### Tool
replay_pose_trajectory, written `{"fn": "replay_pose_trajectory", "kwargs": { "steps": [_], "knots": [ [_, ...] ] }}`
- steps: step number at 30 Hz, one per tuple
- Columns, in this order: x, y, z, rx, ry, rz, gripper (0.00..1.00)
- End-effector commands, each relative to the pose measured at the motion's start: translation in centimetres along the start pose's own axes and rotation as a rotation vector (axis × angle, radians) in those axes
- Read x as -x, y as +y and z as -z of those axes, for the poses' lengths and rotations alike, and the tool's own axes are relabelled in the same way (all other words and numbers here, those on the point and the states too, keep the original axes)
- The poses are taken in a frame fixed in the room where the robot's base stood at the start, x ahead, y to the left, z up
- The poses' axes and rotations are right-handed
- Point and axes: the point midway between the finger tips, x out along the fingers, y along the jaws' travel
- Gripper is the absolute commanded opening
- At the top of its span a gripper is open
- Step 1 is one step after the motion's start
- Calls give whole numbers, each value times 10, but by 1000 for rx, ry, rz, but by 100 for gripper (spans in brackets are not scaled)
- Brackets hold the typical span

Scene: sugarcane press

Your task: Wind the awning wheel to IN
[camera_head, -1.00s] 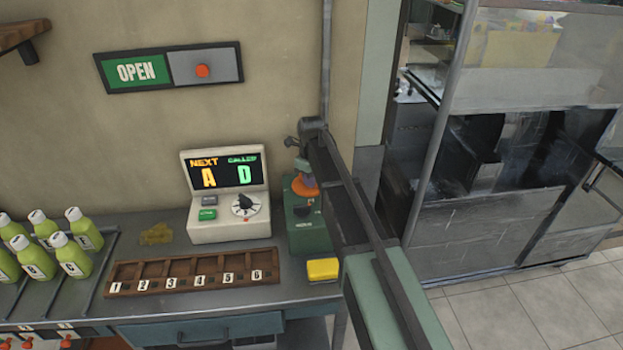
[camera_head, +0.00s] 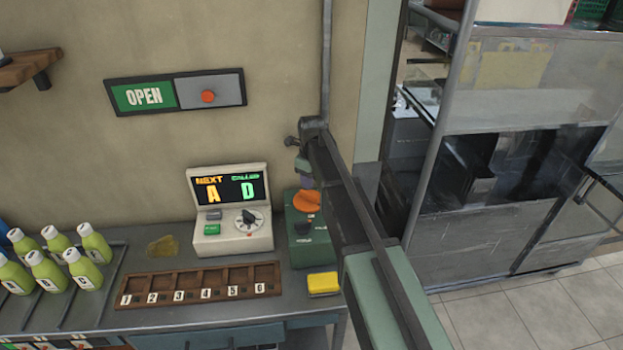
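I cannot make out a wheel marked for the awning or an IN mark in this view. A green box (camera_head: 305,240) stands at the right end of the bench, with an orange rounded part (camera_head: 306,201) on top and a dark knob on its front; its lettering is too small to read. My arm reaches from the lower right up toward the wall. My gripper (camera_head: 303,168) appears at its far end, above and behind the orange part, small and partly hidden by the arm. I cannot tell whether its fingers are open.
A display unit (camera_head: 230,211) showing NEXT A and CALLED D stands left of the green box. In front are a numbered wooden rack (camera_head: 200,286) and a yellow sponge-like block (camera_head: 323,284). Several green bottles (camera_head: 50,262) stand left. An OPEN sign (camera_head: 145,96) hangs above.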

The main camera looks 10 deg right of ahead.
Motion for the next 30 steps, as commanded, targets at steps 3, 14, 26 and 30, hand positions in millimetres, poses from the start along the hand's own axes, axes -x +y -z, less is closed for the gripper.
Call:
{"fn": "replay_pose_trajectory", "kwargs": {
  "steps": [3,14,26,30],
  "knots": [
    [35,0,0,0,0,0,39],
    [37,0,0,0,0,0,39],
    [37,50,53,1001,0,0,39],
    [37,81,85,1448,1,0,39]
  ]
}}
